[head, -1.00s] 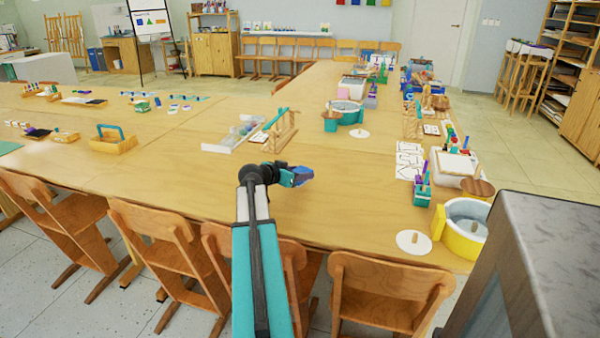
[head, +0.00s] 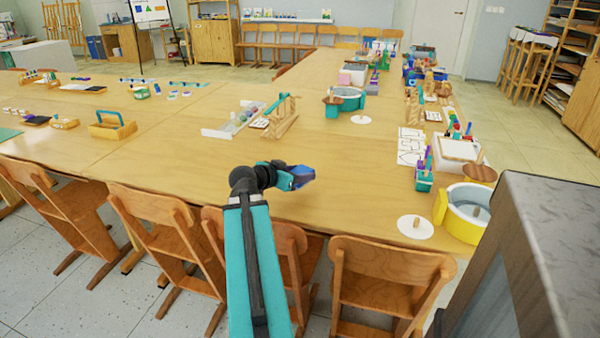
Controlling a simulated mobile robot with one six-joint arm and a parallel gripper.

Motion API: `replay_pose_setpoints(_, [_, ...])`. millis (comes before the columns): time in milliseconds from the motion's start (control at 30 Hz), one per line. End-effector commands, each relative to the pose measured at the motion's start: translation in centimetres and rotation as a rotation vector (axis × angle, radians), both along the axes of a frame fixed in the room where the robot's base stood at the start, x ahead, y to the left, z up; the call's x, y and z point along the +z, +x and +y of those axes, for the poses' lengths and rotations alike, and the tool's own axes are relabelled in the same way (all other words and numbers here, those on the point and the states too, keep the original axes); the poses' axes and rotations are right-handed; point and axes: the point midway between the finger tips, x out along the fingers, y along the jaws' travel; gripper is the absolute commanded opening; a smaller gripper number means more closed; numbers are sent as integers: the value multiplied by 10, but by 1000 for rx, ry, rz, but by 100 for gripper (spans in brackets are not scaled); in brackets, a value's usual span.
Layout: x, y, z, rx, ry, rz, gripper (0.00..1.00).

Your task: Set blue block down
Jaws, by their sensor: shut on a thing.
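My gripper (head: 296,177) reaches over the near edge of the long wooden table (head: 350,205), close to the middle of the picture. It is shut on the blue block (head: 302,171), of which a dark blue part shows at the fingertips. The rest of the block is hidden by the fingers. The block looks close to the table top, but I cannot tell whether it touches it.
Bare table lies around the gripper. Behind stand a wooden rack (head: 281,118) and a clear-lidded tray (head: 235,120). To the right are a white disc (head: 415,227), a yellow pot (head: 466,213) and a teal pen holder (head: 424,180). Chairs (head: 385,285) line the near edge.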

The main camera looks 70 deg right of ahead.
Motion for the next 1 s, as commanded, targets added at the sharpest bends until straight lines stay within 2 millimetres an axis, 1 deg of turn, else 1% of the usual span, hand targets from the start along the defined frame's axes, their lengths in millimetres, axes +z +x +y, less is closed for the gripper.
replay_pose_setpoints(33, [-1, -1, 4, 1, -1, -1, 20])
replay_pose_setpoints(200, [0, -3, 8, 1, 0, -1, 20])
replay_pose_setpoints(833, [1, -3, 9, 0, 0, 0, 20])
replay_pose_setpoints(933, [1, 0, 9, 6, 0, 0, 20])
replay_pose_setpoints(1000, [0, 6, 10, 19, 1, -1, 20])
